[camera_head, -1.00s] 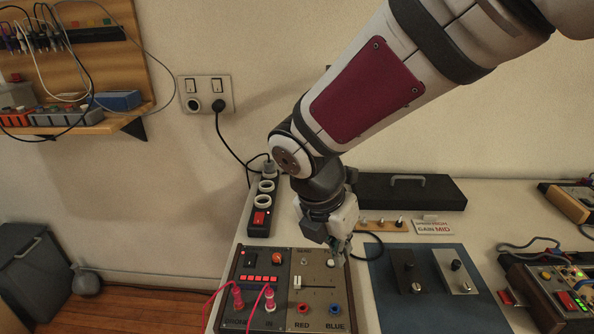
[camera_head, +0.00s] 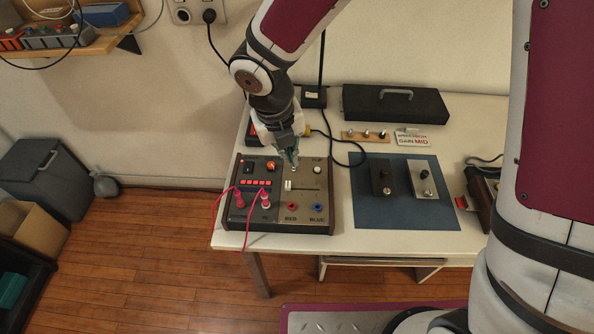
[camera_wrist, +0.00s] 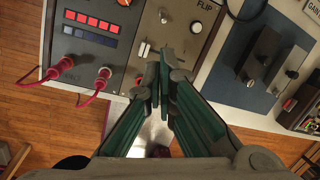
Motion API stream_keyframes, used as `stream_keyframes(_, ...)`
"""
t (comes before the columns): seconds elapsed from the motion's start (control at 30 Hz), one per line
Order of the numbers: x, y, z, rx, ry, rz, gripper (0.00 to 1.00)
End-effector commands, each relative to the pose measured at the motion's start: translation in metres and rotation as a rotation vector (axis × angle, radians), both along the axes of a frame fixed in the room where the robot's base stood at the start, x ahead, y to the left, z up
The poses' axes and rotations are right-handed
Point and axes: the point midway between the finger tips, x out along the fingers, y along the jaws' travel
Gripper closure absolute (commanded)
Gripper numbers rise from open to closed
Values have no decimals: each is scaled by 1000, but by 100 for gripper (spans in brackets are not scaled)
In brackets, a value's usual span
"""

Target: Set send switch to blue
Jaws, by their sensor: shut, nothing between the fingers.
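The control box (camera_head: 240,212) stands at the table's left front, with a dark left half and a beige right half (camera_head: 305,199). A small metal toggle (camera_wrist: 163,16) beside the FLIP knob (camera_wrist: 196,27) shows in the wrist view; I take it for the send switch, but its lean is unclear. In the head view my fingers cover that spot. A pale slider cap (camera_head: 288,184) sits nearer the front, above the red socket (camera_head: 292,206) and blue socket (camera_head: 317,207), labelled RED and BLUE. My gripper (camera_head: 293,163) is shut and empty, pointing down over the beige half; it also shows in the wrist view (camera_wrist: 164,56).
Pink cables (camera_head: 218,205) plug into the box's dark half. A blue mat (camera_head: 400,213) with two small switch units lies to the right. A black case (camera_head: 395,104) and a small knob strip (camera_head: 365,136) stand behind.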

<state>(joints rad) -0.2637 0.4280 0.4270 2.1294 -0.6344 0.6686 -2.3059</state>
Motion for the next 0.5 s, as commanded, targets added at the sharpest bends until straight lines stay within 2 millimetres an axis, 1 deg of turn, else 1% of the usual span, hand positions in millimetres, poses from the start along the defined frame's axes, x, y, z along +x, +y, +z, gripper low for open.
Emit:
stream_keyframes(0.17, 0, -1, -1, -1, -1, -2, 100)
stream_keyframes(0.27, 2, -1, -9, 0, 1, -3, 100)
stream_keyframes(0.37, 4, -3, -22, -1, 1, -2, 100)
stream_keyframes(0.5, 7, -7, -47, -2, 2, -3, 100)
